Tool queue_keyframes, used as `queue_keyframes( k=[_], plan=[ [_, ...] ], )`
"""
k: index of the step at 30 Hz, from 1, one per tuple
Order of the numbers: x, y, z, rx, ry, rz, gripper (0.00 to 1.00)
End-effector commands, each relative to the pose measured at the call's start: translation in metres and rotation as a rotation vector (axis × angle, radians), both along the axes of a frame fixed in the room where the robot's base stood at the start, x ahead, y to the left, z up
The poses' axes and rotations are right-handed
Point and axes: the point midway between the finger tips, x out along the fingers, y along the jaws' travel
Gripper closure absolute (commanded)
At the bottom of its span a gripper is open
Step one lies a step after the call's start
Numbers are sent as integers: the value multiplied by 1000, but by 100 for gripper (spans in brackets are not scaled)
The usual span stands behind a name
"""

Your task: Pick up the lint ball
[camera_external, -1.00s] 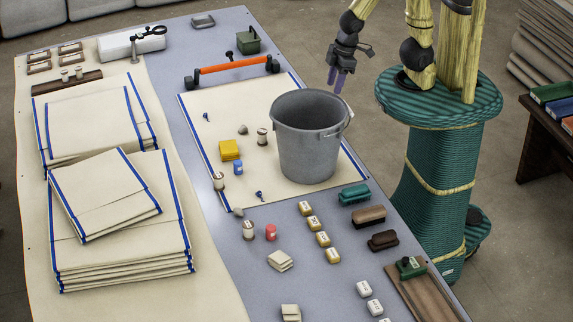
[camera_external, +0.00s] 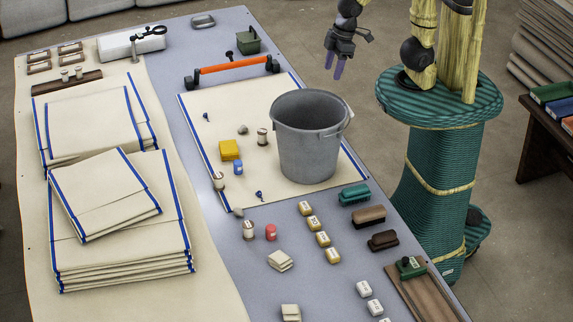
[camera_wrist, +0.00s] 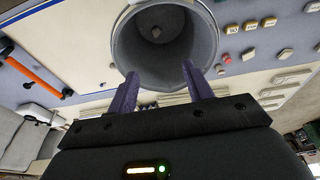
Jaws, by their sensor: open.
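I cannot tell whether these are lint too. My gripper (camera_external: 334,68) is open and empty, above and beyond the bucket at the table's far side. Its purple fingers (camera_wrist: 163,88) frame the bucket's near rim in the wrist view.
The bucket's tall rim and handle stand around the lump. A yellow block (camera_external: 230,150), spools and small weights lie left of the bucket. An orange-handled bar (camera_external: 232,67) lies behind it. Brushes (camera_external: 368,215) line the right edge. Folded cloth stacks (camera_external: 120,262) fill the left.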

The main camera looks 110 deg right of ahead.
Motion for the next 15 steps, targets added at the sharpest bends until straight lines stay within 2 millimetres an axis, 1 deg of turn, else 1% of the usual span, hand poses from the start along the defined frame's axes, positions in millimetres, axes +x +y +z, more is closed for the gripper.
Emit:
queue_keyframes(
  k=[1, 8, 13, 15],
  plan=[
    [6, -3, 0, -3, 5, -1, 49],
    [35, -15, 5, -16, 27, 4, 49],
    [62, -31, 9, -28, 50, 9, 49],
    [76, -40, 11, -33, 61, 10, 49]
  ],
)
